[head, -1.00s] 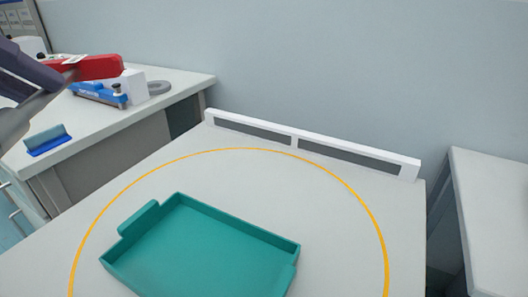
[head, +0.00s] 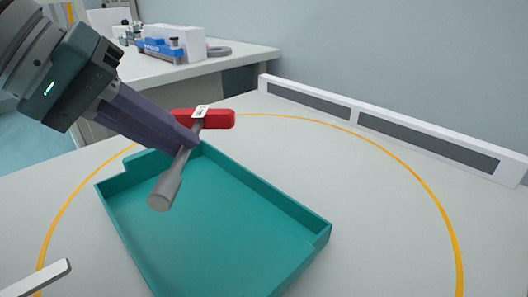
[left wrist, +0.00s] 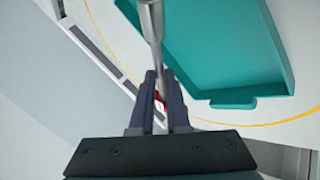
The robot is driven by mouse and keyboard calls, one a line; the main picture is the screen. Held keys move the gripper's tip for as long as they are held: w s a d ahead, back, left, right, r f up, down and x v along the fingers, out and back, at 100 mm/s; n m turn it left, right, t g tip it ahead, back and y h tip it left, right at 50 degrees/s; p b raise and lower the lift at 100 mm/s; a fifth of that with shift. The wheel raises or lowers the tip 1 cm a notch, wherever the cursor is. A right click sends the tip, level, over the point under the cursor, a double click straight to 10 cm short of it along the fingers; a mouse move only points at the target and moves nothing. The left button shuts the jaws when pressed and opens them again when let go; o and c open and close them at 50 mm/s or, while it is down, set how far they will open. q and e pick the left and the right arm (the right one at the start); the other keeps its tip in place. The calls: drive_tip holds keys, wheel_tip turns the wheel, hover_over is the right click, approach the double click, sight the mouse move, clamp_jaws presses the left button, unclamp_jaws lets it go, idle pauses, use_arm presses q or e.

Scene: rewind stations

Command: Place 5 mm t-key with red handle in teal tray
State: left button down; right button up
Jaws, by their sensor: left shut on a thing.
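The T-key (head: 166,188) has a red handle and a grey shaft with a thick socket end. My left gripper (head: 188,140) is shut on its shaft just below the red handle. The key is tilted, socket end down toward the viewer, and appears above the back left part of the teal tray (head: 235,235). The tray is empty and lies on the table. In the left wrist view the grey shaft (left wrist: 151,25) sticks out past the fingers (left wrist: 160,85), with the tray (left wrist: 225,45) beyond. The key's size marking cannot be read. My right gripper is not in view.
A yellow ring (head: 405,167) on the tabletop surrounds the tray. A low white rail (head: 385,122) runs along the table's back edge. A side bench (head: 150,75) at the back left holds a blue clamp-like device (head: 165,48). A pale bar (head: 45,277) shows at lower left.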

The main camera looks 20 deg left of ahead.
use_arm(q)
wheel_tip(320, 180, down, 6)
drive_tip(key=shift+r+b, duration=0.1)
drive_tip(key=shift+b, duration=1.15)
drive_tip(key=shift+f, duration=0.35)
drive_tip(key=shift+r, duration=0.1)
drive_tip(key=shift+f, duration=0.2)
drive_tip(key=shift+f, duration=0.3)
drive_tip(key=c, duration=0.9)
unclamp_jaws()
